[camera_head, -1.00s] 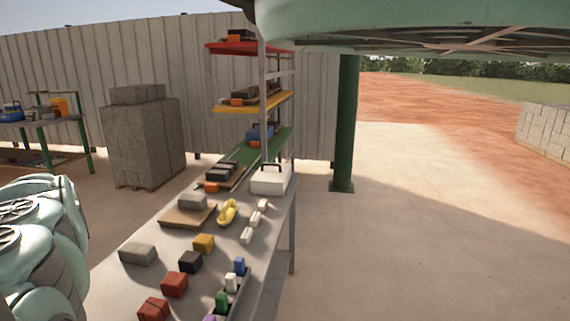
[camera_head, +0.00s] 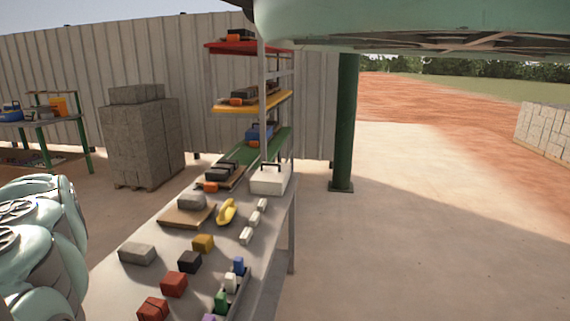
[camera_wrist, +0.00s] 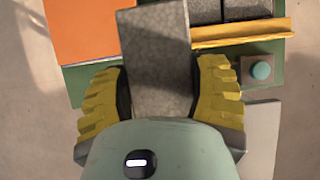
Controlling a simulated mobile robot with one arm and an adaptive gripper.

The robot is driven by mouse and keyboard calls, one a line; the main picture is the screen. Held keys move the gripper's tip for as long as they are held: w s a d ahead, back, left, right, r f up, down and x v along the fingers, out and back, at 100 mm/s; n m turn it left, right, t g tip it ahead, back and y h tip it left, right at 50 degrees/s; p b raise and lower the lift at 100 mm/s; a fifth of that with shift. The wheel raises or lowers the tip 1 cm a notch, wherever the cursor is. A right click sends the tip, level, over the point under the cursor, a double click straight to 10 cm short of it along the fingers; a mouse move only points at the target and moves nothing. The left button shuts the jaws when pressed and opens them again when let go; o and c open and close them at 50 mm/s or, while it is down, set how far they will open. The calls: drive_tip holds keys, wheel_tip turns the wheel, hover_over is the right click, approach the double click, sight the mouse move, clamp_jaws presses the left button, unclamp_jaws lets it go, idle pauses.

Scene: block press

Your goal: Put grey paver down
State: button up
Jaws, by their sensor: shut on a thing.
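A grey paver (camera_wrist: 156,45) is in the wrist view, a speckled long block between the yellow ribbed fingers of my gripper (camera_wrist: 160,80). The gripper is shut on it, one finger on each long side. The paver's far end overlaps a green surface (camera_wrist: 85,88) beneath; I cannot tell whether it touches it. The head view does not show my gripper. There, one grey paver (camera_head: 137,253) lies on the near table and another (camera_head: 191,201) on a brown board (camera_head: 176,216).
The wrist view shows an orange block (camera_wrist: 88,28), dark grey blocks (camera_wrist: 247,9) behind a yellow rail (camera_wrist: 240,34), and a teal button (camera_wrist: 261,70). In the head view, the table (camera_head: 108,287) holds red, black and yellow blocks, with a shelf rack (camera_head: 250,107) behind.

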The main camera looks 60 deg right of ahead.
drive_tip(key=shift+r, duration=0.15)
drive_tip(key=a+r+n+p, duration=0.1)
drive_tip(key=r+n, duration=0.1)
drive_tip(key=r, duration=0.1)
drive_tip(key=a+r+n+g+h, duration=0.1)
drive_tip(key=r+n, duration=0.1)
drive_tip(key=r, duration=0.1)
drive_tip(key=s+a+r+n+g+h+p, duration=0.1)
drive_tip(key=r+n, duration=0.1)
drive_tip(key=r, duration=0.1)
drive_tip(key=shift+a+p, duration=0.35)
drive_tip(key=s+a+r+n+h+p, duration=0.1)
drive_tip(key=s+r+n+p, duration=0.1)
drive_tip(key=r+p, duration=1.6)
drive_tip(key=s+r+n+g+h+p, duration=0.1)
drive_tip(key=r+n+p, duration=0.4)
drive_tip(key=r+p, duration=1.4)
drive_tip(key=s+h+p, duration=0.1)
drive_tip(key=s+p, duration=0.1)
drive_tip(key=p, duration=0.1)
drive_tip(key=shift+a+r+g, duration=0.25)
drive_tip(key=shift+a+g, duration=0.05)
drive_tip(key=shift+a, duration=0.1)
drive_tip(key=shift+f, duration=0.1)
